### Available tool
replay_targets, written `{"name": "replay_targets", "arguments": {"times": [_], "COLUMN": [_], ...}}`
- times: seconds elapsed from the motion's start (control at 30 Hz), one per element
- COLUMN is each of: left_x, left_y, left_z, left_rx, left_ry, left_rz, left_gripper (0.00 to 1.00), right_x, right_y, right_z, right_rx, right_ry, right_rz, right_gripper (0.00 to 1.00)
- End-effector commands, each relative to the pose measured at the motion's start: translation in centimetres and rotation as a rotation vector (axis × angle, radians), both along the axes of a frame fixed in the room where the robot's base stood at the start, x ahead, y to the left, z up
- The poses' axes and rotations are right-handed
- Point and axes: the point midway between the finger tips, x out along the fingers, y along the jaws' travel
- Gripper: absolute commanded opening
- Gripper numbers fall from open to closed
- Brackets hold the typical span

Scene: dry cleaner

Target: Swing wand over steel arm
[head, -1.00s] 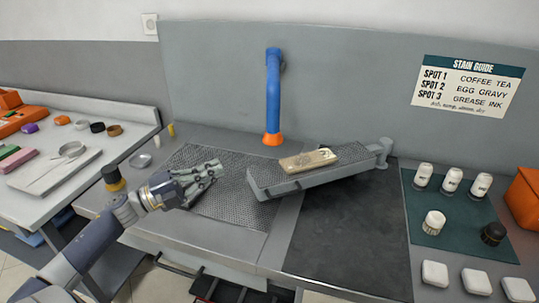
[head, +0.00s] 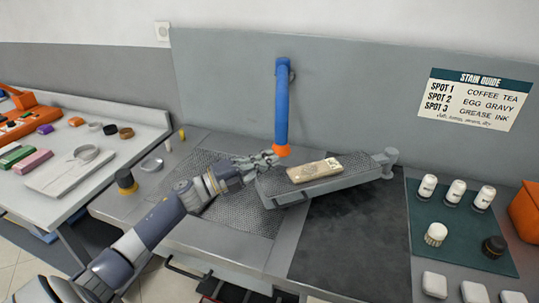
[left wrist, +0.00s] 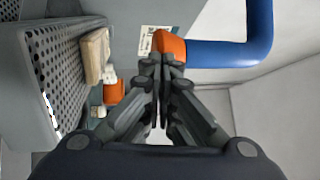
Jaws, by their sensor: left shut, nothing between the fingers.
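The wand is a blue pipe (head: 282,100) hanging down the grey back panel, with an orange nozzle (head: 281,151) at its lower end. The steel arm (head: 320,185) is a grey perforated board, slanting up to a pivot post at its right. My left gripper (head: 268,160) is shut and empty, beside the nozzle at its left and above the steel arm's left end. In the left wrist view, the shut fingertips (left wrist: 161,64) lie just below the orange nozzle (left wrist: 170,45); I cannot tell whether they touch. My right gripper is not in view.
A beige block (head: 314,170) lies on the steel arm. A teal mat (head: 455,238) with several white bottles is at the right. A dark-topped jar (head: 126,181) stands near my left forearm. The dark worktop (head: 350,240) in front of the steel arm is clear.

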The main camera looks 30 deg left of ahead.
Motion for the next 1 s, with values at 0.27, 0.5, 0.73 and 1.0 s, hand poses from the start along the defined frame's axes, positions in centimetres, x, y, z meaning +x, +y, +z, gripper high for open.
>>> {"name": "replay_targets", "arguments": {"times": [0.27, 0.5, 0.73, 1.0], "left_x": [0.5, 0.5, 1.9, 4.9], "left_y": [-0.3, -0.5, -3.2, -7.3], "left_z": [0.0, 0.1, 0.4, 0.2], "left_rx": [0.001, -0.001, -0.005, -0.004], "left_ry": [0.001, 0.000, -0.001, -0.002], "left_rz": [0.000, 0.004, 0.092, 0.211], "left_gripper": [0.00, 0.00, 0.00, 0.00], "right_x": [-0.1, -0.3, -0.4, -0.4], "right_y": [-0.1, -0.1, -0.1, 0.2], "right_z": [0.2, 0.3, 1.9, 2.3], "right_rx": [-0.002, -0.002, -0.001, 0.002], "right_ry": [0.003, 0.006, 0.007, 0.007], "right_rz": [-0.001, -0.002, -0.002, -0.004], "right_gripper": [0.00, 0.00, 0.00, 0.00]}}
